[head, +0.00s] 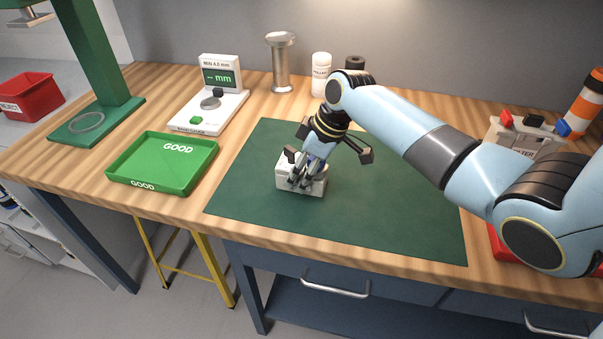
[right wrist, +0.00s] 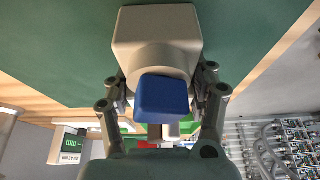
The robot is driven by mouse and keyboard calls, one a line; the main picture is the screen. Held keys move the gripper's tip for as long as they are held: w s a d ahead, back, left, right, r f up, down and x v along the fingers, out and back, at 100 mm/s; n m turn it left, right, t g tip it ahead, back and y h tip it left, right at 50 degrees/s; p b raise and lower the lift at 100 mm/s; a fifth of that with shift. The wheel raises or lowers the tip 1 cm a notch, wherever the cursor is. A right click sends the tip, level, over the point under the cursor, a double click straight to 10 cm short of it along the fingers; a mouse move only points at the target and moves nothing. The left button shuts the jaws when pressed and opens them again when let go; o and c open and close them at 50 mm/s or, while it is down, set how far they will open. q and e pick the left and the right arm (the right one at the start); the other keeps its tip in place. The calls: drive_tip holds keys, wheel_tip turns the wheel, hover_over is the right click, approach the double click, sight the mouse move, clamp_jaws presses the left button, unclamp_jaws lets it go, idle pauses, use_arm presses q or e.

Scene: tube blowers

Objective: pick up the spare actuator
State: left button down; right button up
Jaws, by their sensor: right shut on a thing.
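The spare actuator appears to be the small off-white block (head: 314,186) over the green mat (head: 400,215) in the head view. In the right wrist view it is a beige body (right wrist: 158,35) with a round collar and a blue block (right wrist: 162,97) on it. My right gripper (head: 303,180) reaches down on it, fingers on either side of the collar in the wrist view (right wrist: 160,88), shut on it. The fingers hide part of the block. Whether its underside touches the mat I cannot tell. My left gripper is not in view.
A green GOOD tray (head: 162,172) lies left of the mat. Behind it stand a gauge with a display (head: 217,85), a metal post (head: 281,62) and a white bottle (head: 321,74). A tester box (head: 515,137) stands at right. The mat's front is clear.

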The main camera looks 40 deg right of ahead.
clamp_jaws()
drive_tip(key=shift+r, duration=0.15)
drive_tip(key=shift+w+r, duration=0.1)
drive_tip(key=shift+r, duration=1.65)
drive_tip(key=shift+s+d+r, duration=0.2)
drive_tip(key=shift+s+r, duration=0.05)
drive_tip(key=shift+r, duration=0.05)
drive_tip(key=s+d+r+b, duration=0.1)
drive_tip(key=s+d+r, duration=0.5)
drive_tip(key=s, duration=0.3)
drive_tip(key=shift+d+r, duration=0.35)
drive_tip(key=shift+w, duration=0.1)
